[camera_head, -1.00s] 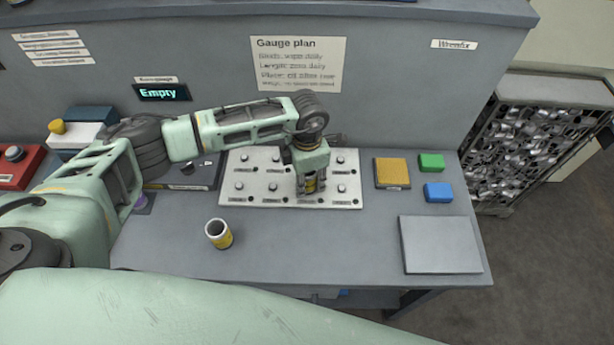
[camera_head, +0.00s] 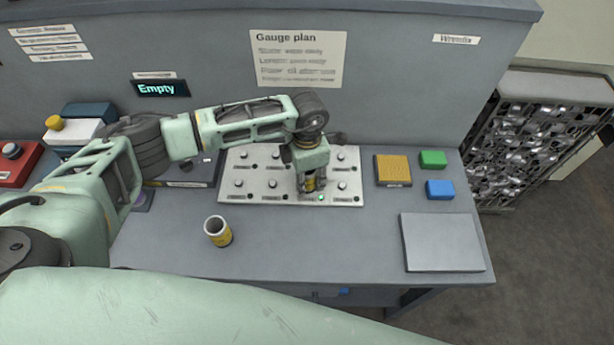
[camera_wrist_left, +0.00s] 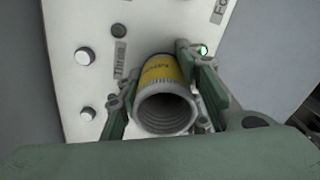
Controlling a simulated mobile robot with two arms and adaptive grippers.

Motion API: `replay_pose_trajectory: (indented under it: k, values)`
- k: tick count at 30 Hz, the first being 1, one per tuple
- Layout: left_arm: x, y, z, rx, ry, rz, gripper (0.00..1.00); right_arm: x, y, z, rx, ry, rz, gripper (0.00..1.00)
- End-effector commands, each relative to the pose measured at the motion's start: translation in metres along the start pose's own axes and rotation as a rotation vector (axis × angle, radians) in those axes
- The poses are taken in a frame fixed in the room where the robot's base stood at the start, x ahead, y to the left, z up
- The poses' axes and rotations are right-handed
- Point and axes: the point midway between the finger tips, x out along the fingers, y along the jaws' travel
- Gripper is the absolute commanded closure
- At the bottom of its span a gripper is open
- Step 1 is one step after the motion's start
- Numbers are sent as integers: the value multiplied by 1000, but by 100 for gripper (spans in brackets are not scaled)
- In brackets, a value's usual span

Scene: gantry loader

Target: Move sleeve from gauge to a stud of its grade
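A sleeve with a yellow band and grey threaded end (camera_wrist_left: 165,105) is between the fingers of my left gripper (camera_head: 312,190). In the left wrist view the fingers (camera_wrist_left: 158,85) lie against both its sides, and its open end faces the camera. It is upright at the front row of the pale stud plate (camera_head: 235,198), where a stud is hidden beneath it. A small green light (camera_head: 321,198) glows beside it. The gauge display (camera_head: 158,89) reads "Empty". The gauge (camera_head: 190,172) is partly behind my left arm. My right gripper is not in view.
To the right are an amber pad (camera_head: 393,170), green block (camera_head: 433,159), blue block (camera_head: 440,190) and grey plate (camera_head: 442,242). A bin of metal parts (camera_head: 535,140) stands beyond the bench's right edge.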

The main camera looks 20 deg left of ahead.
Motion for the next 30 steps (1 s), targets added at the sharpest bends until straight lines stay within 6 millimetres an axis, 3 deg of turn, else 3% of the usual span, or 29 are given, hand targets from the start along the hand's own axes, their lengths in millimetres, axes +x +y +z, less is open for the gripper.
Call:
replay_pose_trajectory:
  k: [6,17,22,30]
  values:
    - [0,0,0,0,-1,0,46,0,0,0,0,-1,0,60]
    - [-3,0,0,0,0,0,46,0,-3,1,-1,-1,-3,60]
    - [-28,1,0,1,-2,3,46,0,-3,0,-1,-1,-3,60]
    - [-86,1,1,1,-3,3,46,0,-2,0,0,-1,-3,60]
